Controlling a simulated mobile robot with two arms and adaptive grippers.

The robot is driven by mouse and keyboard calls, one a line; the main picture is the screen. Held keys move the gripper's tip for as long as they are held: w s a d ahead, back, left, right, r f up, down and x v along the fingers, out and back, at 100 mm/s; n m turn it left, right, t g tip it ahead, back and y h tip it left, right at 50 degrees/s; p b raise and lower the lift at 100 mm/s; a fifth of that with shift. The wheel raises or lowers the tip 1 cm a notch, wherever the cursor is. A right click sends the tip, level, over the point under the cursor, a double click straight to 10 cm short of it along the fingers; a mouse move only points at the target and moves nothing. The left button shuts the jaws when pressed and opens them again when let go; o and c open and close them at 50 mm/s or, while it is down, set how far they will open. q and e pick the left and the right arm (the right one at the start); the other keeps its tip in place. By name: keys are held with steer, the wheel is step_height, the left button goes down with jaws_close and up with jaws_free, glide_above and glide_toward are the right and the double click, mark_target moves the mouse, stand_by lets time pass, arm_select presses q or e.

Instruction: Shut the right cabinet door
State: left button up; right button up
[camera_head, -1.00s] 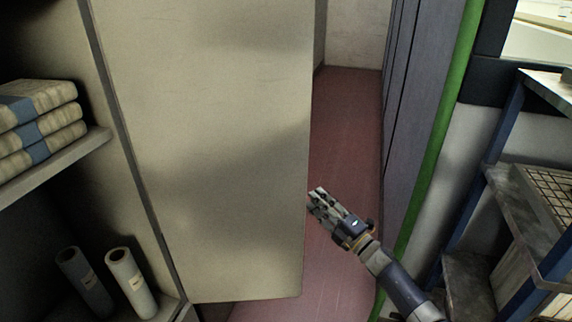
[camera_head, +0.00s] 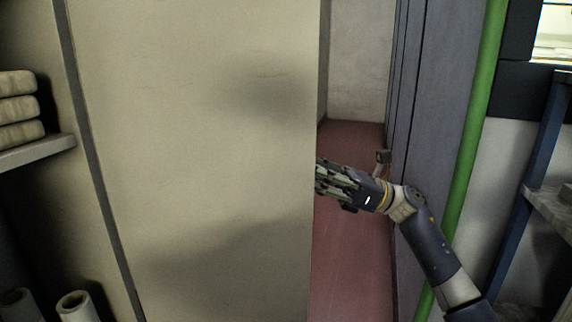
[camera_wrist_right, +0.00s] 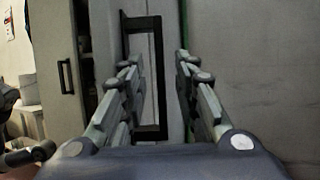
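The cabinet door (camera_head: 200,150) is a tall beige panel, standing open from the shelved cabinet at left. Its free edge is right of the middle in the head view. My right gripper (camera_head: 320,178) is at that edge and points left; I cannot tell whether it touches. In the right wrist view my right gripper (camera_wrist_right: 158,75) has its fingers apart, with nothing clearly held. A black bar handle (camera_wrist_right: 157,80) on a pale panel shows beyond and between the fingers. No handle shows on the door face in the head view.
Cabinet shelves at left hold stacked packs (camera_head: 18,108) and rolls (camera_head: 76,304). Red floor (camera_head: 350,255) shows beyond the door edge. A green pipe (camera_head: 474,130) and a blue-framed rack (camera_head: 540,150) stand at right. Another handled panel (camera_wrist_right: 58,60) is at left in the wrist view.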

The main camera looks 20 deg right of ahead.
mark_target(285, 164)
steer(key=shift+x, duration=1.95)
jaws_close()
steer(key=shift+a+f, duration=0.1)
